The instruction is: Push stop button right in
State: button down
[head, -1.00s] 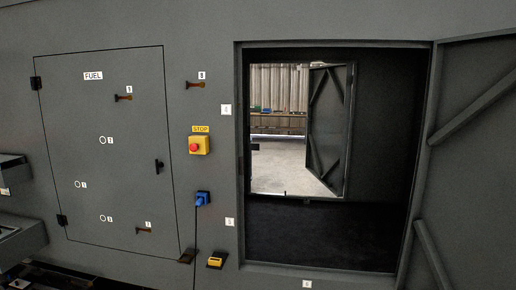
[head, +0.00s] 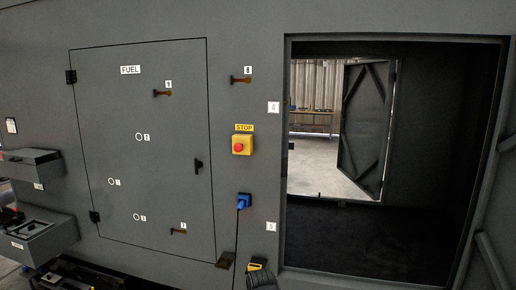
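The red stop button (head: 238,147) sits on a small yellow box (head: 248,146) on the grey enclosure wall, in the middle of the head view. A yellow STOP label (head: 244,127) is just above it. The button stands out from the face of its box; how far it is pressed is too small to tell. Nothing touches it or hides it.
Left of the button is a closed FUEL door (head: 150,190) with a dark handle (head: 198,166). A blue plug (head: 243,201) with a hanging cable is below. An open doorway (head: 340,240) is at right. Trays (head: 32,164) jut out at far left.

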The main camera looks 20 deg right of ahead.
aim_at(238, 147)
jog(key=u, duration=2.5)
jog(key=k, duration=1.2)
jog(key=z, duration=1)
jog(key=i, duration=1)
jog(key=u, duration=0.05)
